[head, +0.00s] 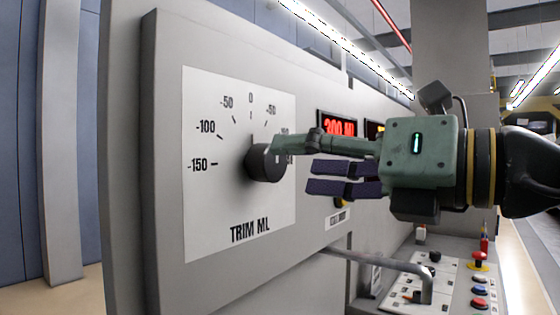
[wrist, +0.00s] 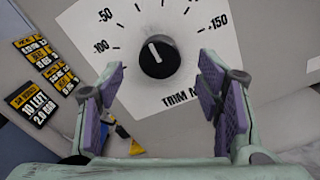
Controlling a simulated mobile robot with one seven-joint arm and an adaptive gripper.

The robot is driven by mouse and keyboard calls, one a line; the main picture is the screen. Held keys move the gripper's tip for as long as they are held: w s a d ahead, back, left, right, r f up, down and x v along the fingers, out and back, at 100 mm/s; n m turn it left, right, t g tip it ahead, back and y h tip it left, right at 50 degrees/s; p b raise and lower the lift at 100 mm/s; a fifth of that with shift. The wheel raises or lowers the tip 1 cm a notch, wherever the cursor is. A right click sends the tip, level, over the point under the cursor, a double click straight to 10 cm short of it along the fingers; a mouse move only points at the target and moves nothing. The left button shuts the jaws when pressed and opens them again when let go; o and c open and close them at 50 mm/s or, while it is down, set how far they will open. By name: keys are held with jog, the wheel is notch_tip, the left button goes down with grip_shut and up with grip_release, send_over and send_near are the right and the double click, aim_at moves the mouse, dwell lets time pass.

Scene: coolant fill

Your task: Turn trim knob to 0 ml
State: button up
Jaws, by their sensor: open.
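The black trim knob (head: 264,163) sits on a white dial plate (head: 215,220) marked TRIM ML, with numbers from -150 on the left over 0 at the top. In the wrist view the knob (wrist: 160,66) has a white pointer line aimed up and slightly left, about at the 0 tick. The 0 label is out of that view. My gripper (head: 298,168) is open in front of the knob and to its right. In the wrist view its purple-padded fingers (wrist: 162,68) stand apart, with the knob between their tips and no visible contact. The green finger hides part of the right-hand numbers.
A red display (head: 338,127), partly hidden and seeming to read 300 ML, is behind my gripper. A grey bent pipe (head: 385,264) and a control console with several buttons (head: 478,290) are below right. Yellow-black labels (wrist: 30,102) are left in the wrist view.

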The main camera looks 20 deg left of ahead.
jog(key=v, duration=0.6)
jog(key=shift+d, duration=0.15)
